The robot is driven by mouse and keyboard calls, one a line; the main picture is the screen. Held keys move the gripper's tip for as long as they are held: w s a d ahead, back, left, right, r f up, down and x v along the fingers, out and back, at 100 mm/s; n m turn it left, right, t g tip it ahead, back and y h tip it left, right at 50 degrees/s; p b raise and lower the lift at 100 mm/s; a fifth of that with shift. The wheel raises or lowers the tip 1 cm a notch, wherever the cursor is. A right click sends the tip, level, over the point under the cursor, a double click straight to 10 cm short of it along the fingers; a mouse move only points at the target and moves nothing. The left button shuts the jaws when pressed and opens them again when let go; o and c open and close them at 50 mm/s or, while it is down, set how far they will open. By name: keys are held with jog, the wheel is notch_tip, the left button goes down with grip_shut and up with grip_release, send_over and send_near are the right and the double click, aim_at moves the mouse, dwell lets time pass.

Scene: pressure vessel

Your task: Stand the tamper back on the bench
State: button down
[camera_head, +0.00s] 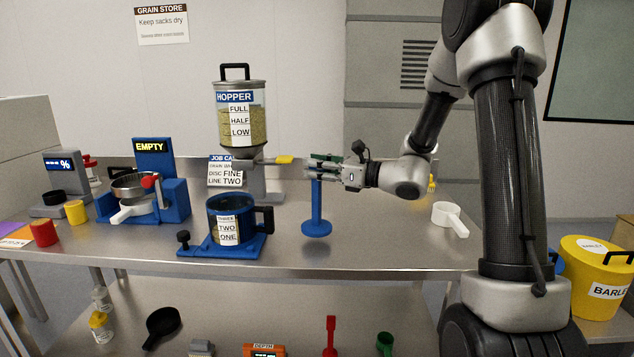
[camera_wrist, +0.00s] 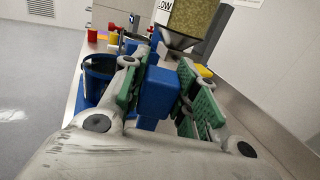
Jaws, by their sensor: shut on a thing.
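The blue tamper (camera_head: 316,205) is upright in the head view, with its round flat base at the bottom and a slim stem above. My gripper (camera_head: 318,168) is shut on its top end, reaching in from the right. In the wrist view the tamper's blue block-like top (camera_wrist: 159,92) sits between the green finger pads of my gripper (camera_wrist: 160,88). The tamper's lower part is hidden in the wrist view.
A blue-based pot (camera_head: 222,238) with a black handle stands left of the tamper. The grain hopper (camera_head: 240,115) stands behind, its yellow lever (camera_head: 284,159) close to my gripper. A white scoop (camera_head: 450,218) lies to the right. The bench front right of the tamper is clear.

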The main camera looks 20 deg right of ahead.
aim_at(317, 197)
jog(key=shift+f, duration=1.65)
jog(key=c, duration=1.1)
grip_release()
